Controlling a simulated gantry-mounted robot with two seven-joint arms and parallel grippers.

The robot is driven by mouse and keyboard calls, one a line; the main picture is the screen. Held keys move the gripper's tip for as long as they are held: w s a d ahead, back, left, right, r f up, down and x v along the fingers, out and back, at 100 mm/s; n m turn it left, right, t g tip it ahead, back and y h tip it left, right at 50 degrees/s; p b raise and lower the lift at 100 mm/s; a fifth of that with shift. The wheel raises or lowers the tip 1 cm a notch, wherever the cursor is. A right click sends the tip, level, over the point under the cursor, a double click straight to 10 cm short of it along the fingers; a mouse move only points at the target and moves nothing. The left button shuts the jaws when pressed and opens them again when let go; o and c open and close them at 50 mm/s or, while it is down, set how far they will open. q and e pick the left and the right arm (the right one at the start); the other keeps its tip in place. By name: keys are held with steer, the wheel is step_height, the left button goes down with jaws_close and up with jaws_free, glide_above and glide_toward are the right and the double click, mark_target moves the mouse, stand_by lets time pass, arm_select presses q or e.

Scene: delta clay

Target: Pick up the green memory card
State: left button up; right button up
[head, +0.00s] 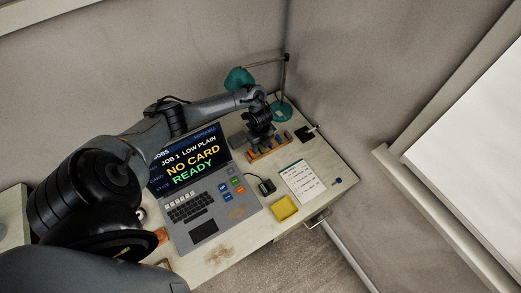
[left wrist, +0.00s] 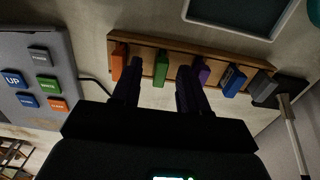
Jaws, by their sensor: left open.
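The green memory card (left wrist: 161,68) stands in a wooden rack (left wrist: 146,45) in the left wrist view, between an orange card (left wrist: 119,62) and a purple card (left wrist: 201,73). My left gripper (left wrist: 159,76) is open, with its dark fingers pointing at the rack. In the picture the green card shows in the gap between the fingertips; I cannot tell whether they touch it. In the head view my left gripper (head: 262,135) is over the rack (head: 268,151) and partly hides the cards. My right gripper is not in view.
A blue card (left wrist: 233,80) and a grey card (left wrist: 262,88) stand farther along the rack. A console (head: 203,233) with a screen reading "NO CARD READY" is left of it. A teal lamp (head: 240,79), a yellow tray (head: 284,208) and a printed sheet (head: 302,182) are nearby.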

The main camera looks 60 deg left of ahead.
arm_select(q)
jaws_close()
stand_by(0.5)
